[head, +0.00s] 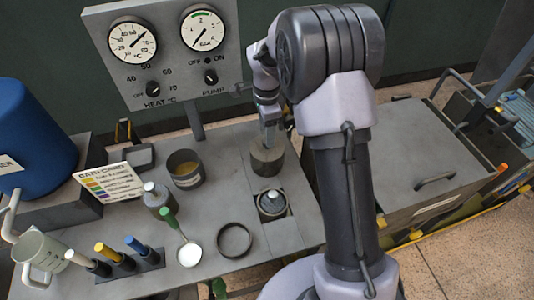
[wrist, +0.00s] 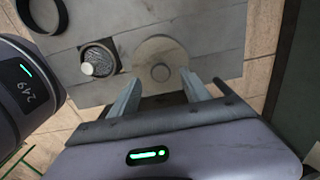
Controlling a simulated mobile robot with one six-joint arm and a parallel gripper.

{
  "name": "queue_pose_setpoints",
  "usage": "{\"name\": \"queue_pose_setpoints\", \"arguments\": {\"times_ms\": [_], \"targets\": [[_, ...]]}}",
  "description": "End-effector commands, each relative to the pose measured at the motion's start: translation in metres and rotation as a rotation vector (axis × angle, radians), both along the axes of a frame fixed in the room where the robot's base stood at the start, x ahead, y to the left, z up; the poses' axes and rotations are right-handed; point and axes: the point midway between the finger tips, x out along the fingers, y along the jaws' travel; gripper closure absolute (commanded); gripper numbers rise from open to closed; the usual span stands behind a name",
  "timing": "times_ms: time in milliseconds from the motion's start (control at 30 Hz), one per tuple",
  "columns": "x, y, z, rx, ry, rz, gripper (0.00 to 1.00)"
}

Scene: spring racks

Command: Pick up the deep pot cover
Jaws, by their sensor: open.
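A round grey cover (head: 267,160), which I take to be the deep pot cover, sits on the grey bench below my gripper (head: 268,132). In the wrist view the cover (wrist: 160,50) is a pale disc with a small round knob (wrist: 160,73) at its middle. My gripper (wrist: 160,86) is open there, with one finger on each side of the knob in the picture. No contact shows, and I cannot tell the height gap. What lies under the cover is hidden.
A square well with a round metal-topped piece (head: 272,204) is close in front of the cover. A dark ring (head: 234,240), an open pot (head: 185,169) and a green-handled ladle (head: 180,228) lie to the left. The gauge panel (head: 165,50) stands behind.

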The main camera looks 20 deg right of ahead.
Motion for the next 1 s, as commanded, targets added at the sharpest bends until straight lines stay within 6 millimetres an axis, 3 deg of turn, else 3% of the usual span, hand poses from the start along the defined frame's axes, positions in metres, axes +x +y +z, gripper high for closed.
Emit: {"name": "queue_pose_setpoints", "arguments": {"times_ms": [33,133,333,633,1000], "targets": [[0.0,-0.001,-0.015,0.0,0.003,0.0,0.45],[0.0,-0.001,-0.033,0.001,0.002,0.001,0.45],[0.0,-0.001,-0.033,0.001,0.0,0.0,0.45],[0.0,-0.001,-0.033,0.001,0.0,0.001,1.0],[0.0,-0.001,-0.033,0.001,0.0,0.001,1.0]]}}
